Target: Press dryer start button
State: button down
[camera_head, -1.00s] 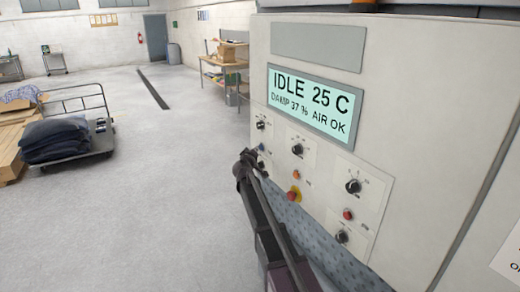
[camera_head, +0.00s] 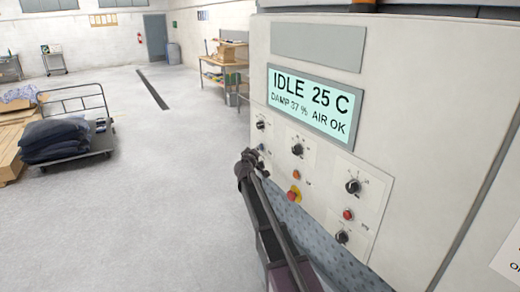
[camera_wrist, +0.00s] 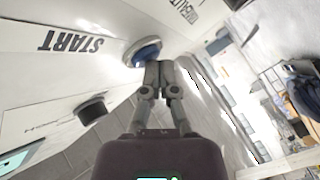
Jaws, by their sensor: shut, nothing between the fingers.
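The blue start button (camera_wrist: 145,52) sits in a pale round collar beside the word START, which appears upside down in the wrist view. It shows as a small blue dot (camera_head: 261,147) on the dryer's panel in the head view. My gripper (camera_wrist: 158,66) is shut and empty, its fingertips right at the button's edge and partly over it. I cannot tell whether they touch it. In the head view my gripper (camera_head: 249,156) is at the panel's left side, just below and left of the button. The display (camera_head: 315,104) reads IDLE 25 C, DAMP 37 %, AIR OK.
The panel also bears black knobs (camera_head: 353,186), a red button (camera_head: 347,215), an orange light (camera_head: 297,174) and a red emergency stop on yellow (camera_head: 294,195). A black knob (camera_wrist: 92,110) is near my fingers. A cart (camera_head: 97,145) stands far left; the floor between is clear.

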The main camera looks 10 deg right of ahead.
jog(key=shift+d, duration=0.15)
dwell(0.4)
jog(key=shift+s+a, duration=0.25)
jog(key=shift+a, duration=0.65)
jog(key=shift+a, duration=0.1)
jog(key=shift+s+a, duration=0.25)
jog(key=shift+a, duration=0.5)
jog(key=shift+s+a, duration=0.25)
jog(key=shift+a, duration=0.5)
jog(key=shift+s+a, duration=0.25)
jog(key=shift+a, duration=0.5)
